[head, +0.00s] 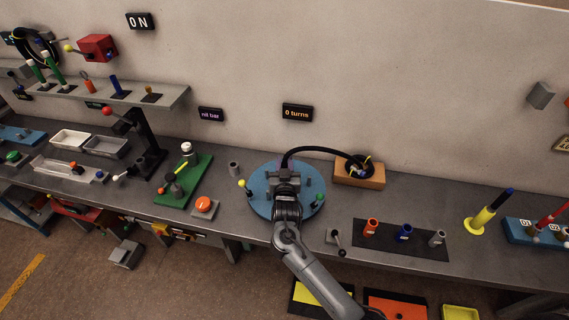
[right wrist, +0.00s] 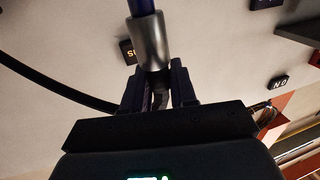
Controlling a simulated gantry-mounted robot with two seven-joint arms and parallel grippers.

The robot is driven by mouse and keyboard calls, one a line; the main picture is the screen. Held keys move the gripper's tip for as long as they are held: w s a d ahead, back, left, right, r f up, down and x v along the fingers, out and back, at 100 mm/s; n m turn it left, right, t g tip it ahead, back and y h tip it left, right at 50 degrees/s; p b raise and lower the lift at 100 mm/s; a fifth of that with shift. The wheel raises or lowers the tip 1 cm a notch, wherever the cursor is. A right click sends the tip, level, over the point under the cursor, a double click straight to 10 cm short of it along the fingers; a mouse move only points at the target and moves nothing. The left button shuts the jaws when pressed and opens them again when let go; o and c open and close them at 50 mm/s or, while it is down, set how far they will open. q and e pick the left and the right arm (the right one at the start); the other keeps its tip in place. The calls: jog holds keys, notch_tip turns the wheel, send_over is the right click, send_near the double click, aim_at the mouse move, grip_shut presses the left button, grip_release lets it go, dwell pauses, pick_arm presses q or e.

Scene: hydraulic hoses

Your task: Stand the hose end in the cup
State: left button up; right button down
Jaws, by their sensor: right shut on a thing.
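My right gripper (head: 284,178) is above the round blue plate (head: 258,206) on the bench. In the right wrist view its two fingers (right wrist: 158,88) are shut on the hose end (right wrist: 150,42), which has a silver sleeve and a blue part beyond it. The black hose (head: 325,150) arcs from the gripper to a brown block (head: 347,180) at the right. A small grey cup (head: 234,168) stands left of the plate. Orange (head: 371,227), blue (head: 404,233) and grey (head: 437,238) cups stand on a dark mat. I cannot tell which cup is meant. My left gripper is out of view.
A green board (head: 190,170) and an orange button (head: 203,204) are to the left. A lever box (head: 336,238) stands near the front edge. Signs hang on the wall behind.

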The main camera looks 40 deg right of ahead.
jog(key=shift+f+b, duration=0.45)
jog(key=shift+f, duration=0.35)
jog(key=shift+f+b, duration=0.6)
jog(key=shift+f, duration=0.35)
jog(key=shift+f+b, duration=0.35)
jog(key=shift+f, duration=0.15)
jog(key=c, duration=0.8)
grip_release()
jog(key=shift+p+v, duration=0.3)
jog(key=shift+v, duration=5.1)
